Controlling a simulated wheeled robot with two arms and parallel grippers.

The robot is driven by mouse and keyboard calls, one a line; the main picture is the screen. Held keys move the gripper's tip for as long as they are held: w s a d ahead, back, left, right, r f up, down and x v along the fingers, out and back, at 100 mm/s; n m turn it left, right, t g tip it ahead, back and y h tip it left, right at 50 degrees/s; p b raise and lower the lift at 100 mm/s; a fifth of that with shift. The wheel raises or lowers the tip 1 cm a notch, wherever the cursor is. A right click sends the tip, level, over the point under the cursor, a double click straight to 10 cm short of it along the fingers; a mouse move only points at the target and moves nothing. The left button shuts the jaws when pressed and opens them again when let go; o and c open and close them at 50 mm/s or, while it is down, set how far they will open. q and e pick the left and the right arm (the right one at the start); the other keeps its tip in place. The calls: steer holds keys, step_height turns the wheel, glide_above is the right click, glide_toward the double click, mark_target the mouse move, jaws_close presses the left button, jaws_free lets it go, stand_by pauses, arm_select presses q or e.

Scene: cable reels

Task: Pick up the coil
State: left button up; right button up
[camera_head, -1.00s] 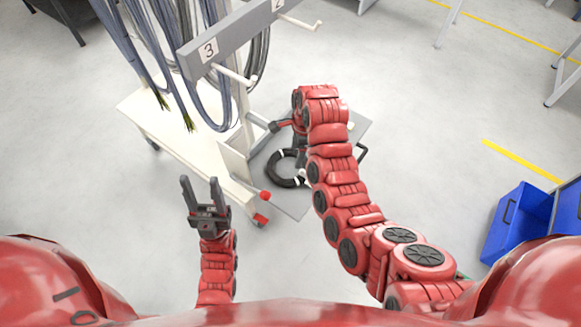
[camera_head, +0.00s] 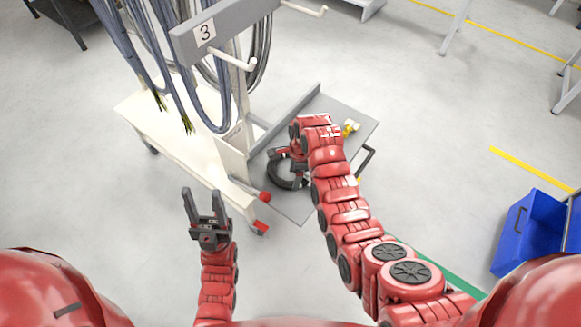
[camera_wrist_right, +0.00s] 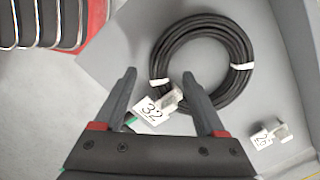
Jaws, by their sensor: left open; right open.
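The coil (camera_wrist_right: 239,55) is a black cable ring bound with white ties, lying on a grey surface in the right wrist view. A white tag (camera_wrist_right: 153,109) marked 32 shows between my fingers, at the coil's lower left edge. In the head view the coil (camera_head: 283,181) lies on a grey cart top, partly hidden by my right arm. My right gripper (camera_wrist_right: 160,85) is open, its fingertips pointing at the near left side of the coil, with nothing held. My left gripper (camera_head: 200,205) is open and empty, left of the cart.
The grey cart (camera_head: 345,103) has a raised edge and a yellow item (camera_head: 349,128) on it. A white rack (camera_head: 170,128) with hanging cables stands at left. Blue bins (camera_head: 528,235) stand at right.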

mark_target(286, 185)
steer(key=shift+d+f+p, duration=0.1)
steer(key=shift+f+p, duration=0.4)
steer(key=shift+f, duration=1.3)
jaws_close()
